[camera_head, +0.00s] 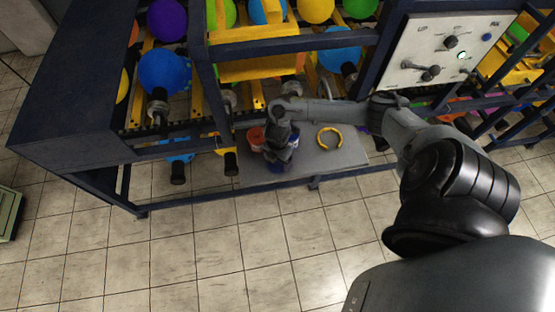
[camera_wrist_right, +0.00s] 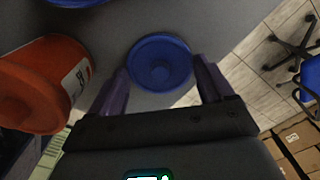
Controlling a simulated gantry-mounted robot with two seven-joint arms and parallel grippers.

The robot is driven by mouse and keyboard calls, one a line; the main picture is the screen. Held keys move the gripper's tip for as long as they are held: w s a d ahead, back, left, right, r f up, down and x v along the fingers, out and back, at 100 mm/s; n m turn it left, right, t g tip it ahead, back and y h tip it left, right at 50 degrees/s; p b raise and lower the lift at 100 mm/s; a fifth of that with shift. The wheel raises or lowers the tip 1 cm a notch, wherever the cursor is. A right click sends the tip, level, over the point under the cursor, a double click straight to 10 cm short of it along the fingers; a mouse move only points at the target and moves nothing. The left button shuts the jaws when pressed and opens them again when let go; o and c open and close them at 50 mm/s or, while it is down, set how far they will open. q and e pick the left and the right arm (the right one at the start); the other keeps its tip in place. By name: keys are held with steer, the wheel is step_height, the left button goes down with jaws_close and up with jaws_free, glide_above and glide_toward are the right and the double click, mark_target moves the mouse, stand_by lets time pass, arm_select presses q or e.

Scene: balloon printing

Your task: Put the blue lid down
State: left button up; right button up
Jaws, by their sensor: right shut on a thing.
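The blue lid (camera_wrist_right: 160,62) is a round disc with a raised rim, seen between the two fingers of my right gripper (camera_wrist_right: 160,75) in the right wrist view. My right gripper is shut on it, over the grey shelf (camera_wrist_right: 135,30). I cannot tell whether the lid touches the shelf. In the head view my right gripper (camera_head: 279,152) is over the left part of the shelf and hides most of the lid. My left gripper is in neither view.
An orange tub (camera_wrist_right: 40,85) with a white label lies close left of my right gripper in the wrist view. Part of another blue object (camera_wrist_right: 78,2) shows at its top edge. A yellow ring (camera_head: 329,138) lies on the shelf's right part, with bare shelf around it.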

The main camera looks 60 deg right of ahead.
mark_target(277, 162)
steer(key=o, duration=0.9)
steer(key=shift+r, duration=0.1)
step_height(277, 162, up, 11)
steer(key=p, duration=0.2)
steer(key=w+a+m+t+y, duration=0.25)
steer(key=a+t, duration=0.35)
steer(key=a, duration=1.9)
steer(key=s+d+r+m, duration=0.1)
steer(key=s+m, duration=0.3)
steer(key=s+d+r+m+g+h, duration=0.1)
steer(key=s+r+m, duration=0.1)
steer(key=s+m, duration=0.2)
steer(key=s+d+r+m+g+h, duration=0.1)
steer(key=s+r+m, duration=0.1)
steer(key=s+m, duration=0.2)
steer(key=shift+d+r, duration=0.15)
steer(key=shift+d, duration=0.05)
